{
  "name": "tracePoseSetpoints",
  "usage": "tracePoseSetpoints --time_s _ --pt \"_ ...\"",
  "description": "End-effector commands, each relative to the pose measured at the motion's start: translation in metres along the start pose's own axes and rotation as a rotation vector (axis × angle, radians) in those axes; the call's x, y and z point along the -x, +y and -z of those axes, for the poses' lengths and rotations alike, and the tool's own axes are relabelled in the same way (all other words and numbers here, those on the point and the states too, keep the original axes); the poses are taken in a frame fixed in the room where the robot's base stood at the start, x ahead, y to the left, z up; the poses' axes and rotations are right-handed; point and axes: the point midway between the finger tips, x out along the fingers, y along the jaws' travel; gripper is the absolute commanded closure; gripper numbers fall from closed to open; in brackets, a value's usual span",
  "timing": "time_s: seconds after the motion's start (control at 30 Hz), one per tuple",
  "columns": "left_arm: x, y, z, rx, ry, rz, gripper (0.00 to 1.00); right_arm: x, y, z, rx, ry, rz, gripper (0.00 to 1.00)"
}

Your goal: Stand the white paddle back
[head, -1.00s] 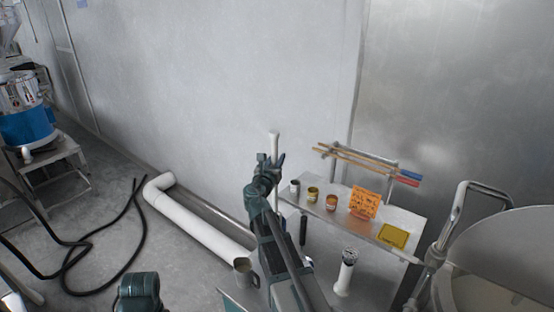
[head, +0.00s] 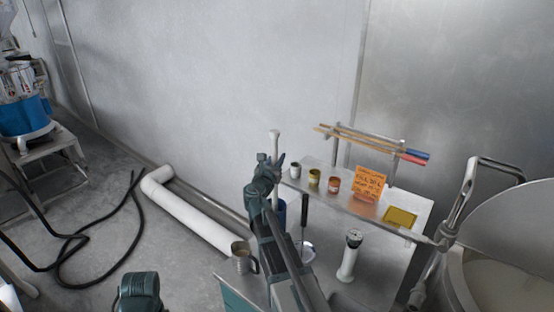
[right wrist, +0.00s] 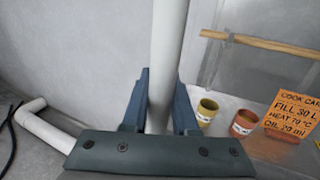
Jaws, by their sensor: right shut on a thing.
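The white paddle (head: 275,142) stands roughly upright in my right gripper (head: 273,170). In the right wrist view, the pale shaft of the paddle (right wrist: 168,45) passes between the two fingers of the right gripper (right wrist: 160,100), which is shut on it. Its upper end shows above the gripper in the head view. Its lower part is hidden behind my arm, so I cannot tell whether it touches anything. My left gripper is out of view; only a part of my left arm shows at the bottom.
A metal shelf (head: 335,195) with small cups and an orange card (head: 368,186) stands right of the gripper. A metal mug (head: 242,262) is near. A white pipe (head: 195,222) and black hose (head: 95,238) lie left.

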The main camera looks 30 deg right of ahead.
Motion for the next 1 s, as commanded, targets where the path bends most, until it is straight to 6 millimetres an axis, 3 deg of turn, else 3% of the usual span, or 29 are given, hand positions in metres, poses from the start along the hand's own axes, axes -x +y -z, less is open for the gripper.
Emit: tracePoseSetpoints --time_s 0.27,0.3,0.5,0.8,1.0 --pt "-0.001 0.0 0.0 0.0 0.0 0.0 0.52 0.0 0.0 0.001 0.001 0.0 0.0 1.0" --pt "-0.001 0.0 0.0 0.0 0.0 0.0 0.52 0.0 0.0 0.001 0.001 0.0 0.0 0.7" --pt "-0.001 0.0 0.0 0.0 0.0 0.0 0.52 0.0 0.0 0.001 0.0 0.0 0.0 0.38" --pt "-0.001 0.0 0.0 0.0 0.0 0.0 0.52 0.002 0.0 0.001 0.0 0.0 0.0 0.38" --pt "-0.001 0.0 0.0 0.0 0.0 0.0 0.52 0.031 -0.002 0.001 0.0 0.0 -0.002 0.38"
